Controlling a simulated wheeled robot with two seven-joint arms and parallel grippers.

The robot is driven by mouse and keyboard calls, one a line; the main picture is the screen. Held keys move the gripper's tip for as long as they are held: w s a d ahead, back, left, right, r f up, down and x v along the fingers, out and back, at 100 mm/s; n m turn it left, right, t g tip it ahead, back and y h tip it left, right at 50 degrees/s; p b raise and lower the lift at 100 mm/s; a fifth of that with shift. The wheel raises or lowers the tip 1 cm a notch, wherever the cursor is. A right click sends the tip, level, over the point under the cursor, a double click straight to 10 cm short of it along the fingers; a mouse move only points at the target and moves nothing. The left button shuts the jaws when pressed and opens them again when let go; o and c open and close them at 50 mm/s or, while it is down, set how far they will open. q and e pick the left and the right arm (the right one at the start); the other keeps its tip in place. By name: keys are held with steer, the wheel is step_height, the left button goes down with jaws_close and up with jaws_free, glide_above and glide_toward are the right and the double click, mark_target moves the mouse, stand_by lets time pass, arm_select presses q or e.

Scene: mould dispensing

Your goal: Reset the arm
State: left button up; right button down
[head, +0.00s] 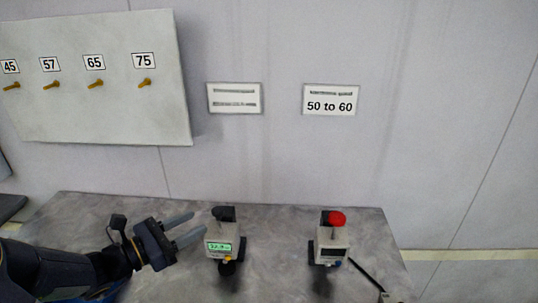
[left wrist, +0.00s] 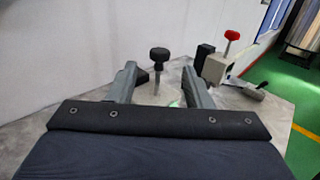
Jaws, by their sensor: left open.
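My left gripper (head: 190,229) comes in from the left in the head view, low over the grey table. Its two fingers are apart, with nothing between them, and point at a device with a black knob (head: 220,246). That device has a lit green display. In the left wrist view the open fingers of my left gripper (left wrist: 160,86) stand either side of the black knob (left wrist: 159,54), which looks to be beyond them. Whether they touch the device cannot be told. My right gripper is not in view.
A second device with a red knob (head: 331,254) stands to the right on the table (head: 285,260), with a dark cable. A wall board (head: 115,115) carries yellow pegs labelled 45, 57, 65 and 75. A "50 to 60" sign (head: 331,100) hangs on the wall.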

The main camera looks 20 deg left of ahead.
arm_select(q)
steer(key=s+d+f+m+g+h, duration=0.1)
steer(key=s+d+m+g, duration=0.3)
steer(key=d+m, duration=0.25)
steer(key=s+d+m+g+h, duration=0.1)
steer(key=s+d+m+g, duration=0.2)
steer(key=d+m+g, duration=0.3)
steer(key=s+f+m+y, duration=0.3)
steer(key=s+m+y, duration=0.4)
steer(key=m, duration=0.8)
steer(key=shift+s+a+f+m, duration=0.25)
steer(key=shift+s+a+m, duration=0.15)
steer(key=shift+s, duration=0.85)
